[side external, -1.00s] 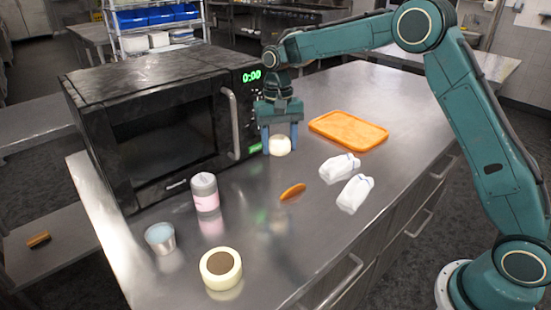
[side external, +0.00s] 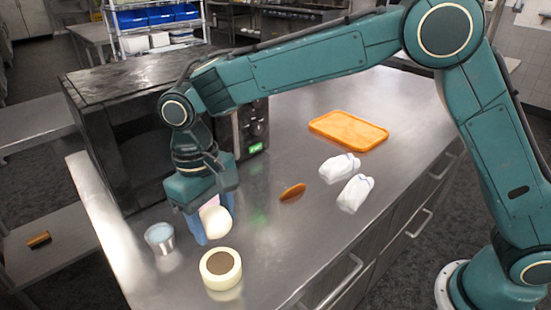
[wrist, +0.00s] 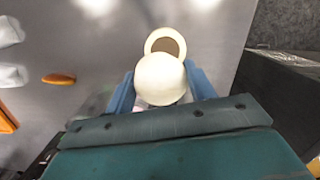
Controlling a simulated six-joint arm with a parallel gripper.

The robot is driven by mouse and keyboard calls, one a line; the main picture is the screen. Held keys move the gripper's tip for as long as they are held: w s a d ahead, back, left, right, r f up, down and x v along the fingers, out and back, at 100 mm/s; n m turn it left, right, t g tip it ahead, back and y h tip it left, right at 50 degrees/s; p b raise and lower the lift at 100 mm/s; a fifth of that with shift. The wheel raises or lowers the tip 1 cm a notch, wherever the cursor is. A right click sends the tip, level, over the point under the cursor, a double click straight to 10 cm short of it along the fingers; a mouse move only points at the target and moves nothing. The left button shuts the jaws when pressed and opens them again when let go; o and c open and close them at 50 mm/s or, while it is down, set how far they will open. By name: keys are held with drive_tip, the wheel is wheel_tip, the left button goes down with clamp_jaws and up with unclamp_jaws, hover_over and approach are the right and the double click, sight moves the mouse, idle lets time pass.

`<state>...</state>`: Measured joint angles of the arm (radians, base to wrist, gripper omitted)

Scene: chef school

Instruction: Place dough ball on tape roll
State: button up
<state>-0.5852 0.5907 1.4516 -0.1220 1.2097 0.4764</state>
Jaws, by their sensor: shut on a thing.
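The dough ball (side external: 216,223) is round and cream-coloured, held between the blue fingers of my gripper (side external: 213,221). My gripper (wrist: 162,90) is shut on the dough ball (wrist: 160,79) in the wrist view too. The tape roll (side external: 220,279) is a pale yellow ring with a brown core, lying flat on the counter just in front of my gripper. In the wrist view the tape roll (wrist: 165,34) shows just beyond the ball, which hides its near edge. The ball is above the counter and apart from the roll in the side view.
A metal cup (side external: 160,238) stands left of my gripper. The black microwave (side external: 120,150) stands behind.

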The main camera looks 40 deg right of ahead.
sight(206, 213)
drive_tip(key=shift+s+a, duration=0.35)
drive_tip(key=shift+a, duration=0.05)
drive_tip(key=shift+f, duration=4)
drive_tip(key=shift+f, duration=0.1)
drive_tip(key=o, duration=1)
drive_tip(key=shift+o, duration=0.2)
drive_tip(key=r, duration=0.4)
drive_tip(key=w+r, duration=0.1)
drive_tip(key=r, duration=0.7)
drive_tip(key=shift+w+a, duration=0.1)
drive_tip(key=shift+w, duration=0.15)
drive_tip(key=shift+r, duration=0.1)
